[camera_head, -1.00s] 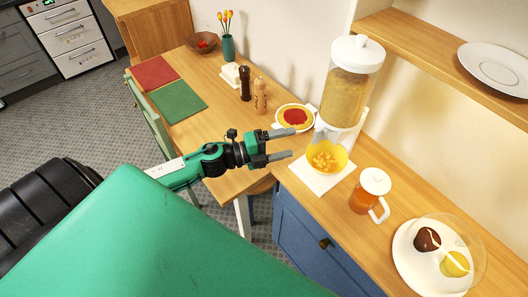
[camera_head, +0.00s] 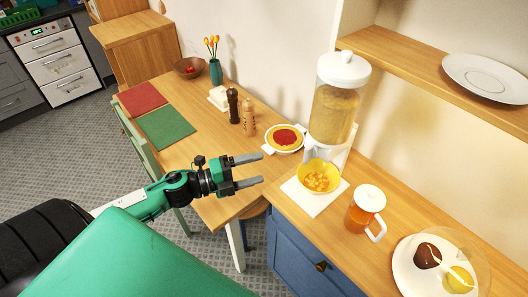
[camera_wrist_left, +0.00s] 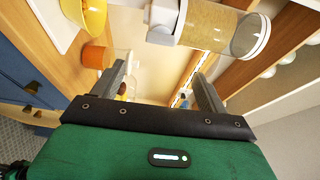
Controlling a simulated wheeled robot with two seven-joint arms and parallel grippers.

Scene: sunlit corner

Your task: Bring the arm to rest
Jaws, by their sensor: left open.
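My left gripper (camera_head: 248,172) is open and empty in the head view. It hangs over the near edge of the wooden table, left of the yellow bowl and apart from it. In the left wrist view its two fingers (camera_wrist_left: 160,88) stand wide apart with nothing between them. My left arm (camera_head: 150,199) reaches in from the lower left, partly hidden by a green part of my own body. My right gripper does not show in either view.
A cereal dispenser (camera_head: 335,105) stands over a yellow bowl (camera_head: 319,176) on a white board. An orange jug (camera_head: 365,212), a covered plate (camera_head: 404,264), a tart dish (camera_head: 284,139) and two mills stand nearby. A shelf (camera_head: 412,62) overhangs at right. Floor is open at left.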

